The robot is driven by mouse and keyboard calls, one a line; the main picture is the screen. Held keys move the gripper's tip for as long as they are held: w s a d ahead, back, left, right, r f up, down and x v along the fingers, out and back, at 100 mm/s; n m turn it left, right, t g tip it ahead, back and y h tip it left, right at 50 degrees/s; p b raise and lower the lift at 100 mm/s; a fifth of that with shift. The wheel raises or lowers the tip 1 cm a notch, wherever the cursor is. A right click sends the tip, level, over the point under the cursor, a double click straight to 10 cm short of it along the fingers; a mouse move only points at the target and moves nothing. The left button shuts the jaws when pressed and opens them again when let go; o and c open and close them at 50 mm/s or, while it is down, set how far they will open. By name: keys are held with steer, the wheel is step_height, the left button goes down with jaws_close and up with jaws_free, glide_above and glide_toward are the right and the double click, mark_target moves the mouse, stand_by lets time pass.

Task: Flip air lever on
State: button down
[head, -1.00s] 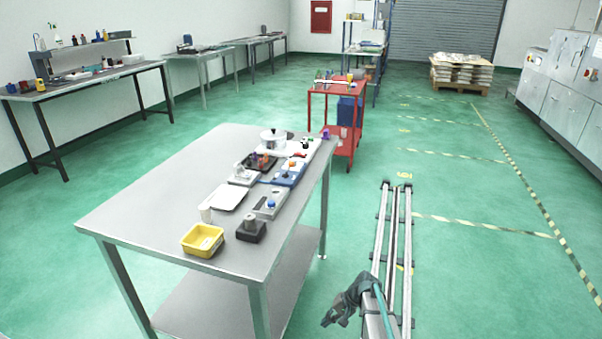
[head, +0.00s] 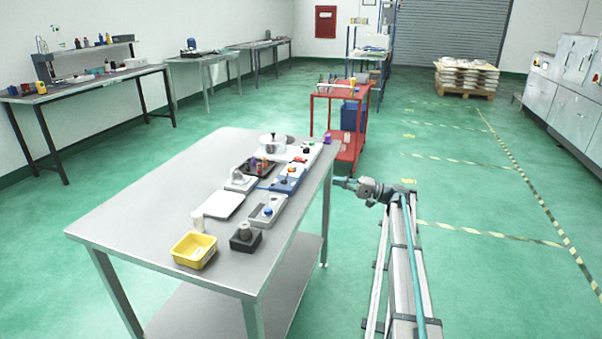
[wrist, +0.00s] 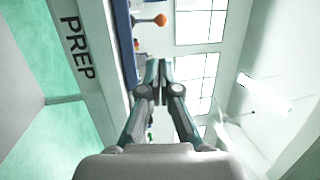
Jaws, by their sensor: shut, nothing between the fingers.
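In the head view my gripper (head: 340,182) is just off the right edge of the steel table, level with a blue box (head: 287,183) standing near that edge. In the wrist view my gripper (wrist: 157,70) is shut and empty. A lever with an orange ball knob (wrist: 160,19) on a thin stem sticks out beyond the fingertips, apart from them. Its base is beside a blue surface (wrist: 125,40). In the head view an orange knob (head: 291,170) shows small on the blue box. I cannot tell from its look whether the lever is on or off.
The steel table (head: 150,200) also holds a yellow bin (head: 194,250), a white tray (head: 218,205), a grey box (head: 267,211) and a dark block (head: 245,237). A red cart (head: 340,95) stands behind. The floor right of the rail is clear.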

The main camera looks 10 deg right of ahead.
steer(key=shift+s+r, duration=0.1)
steer(key=shift+s, duration=0.05)
steer(key=shift+a, duration=0.1)
steer(key=p, duration=0.2)
glide_toward(288, 174)
steer(key=a+r, duration=0.1)
steer(key=w+a+r, duration=0.1)
steer(key=a, duration=0.1)
steer(key=w+a+r, duration=0.1)
steer(key=shift+a, duration=0.4)
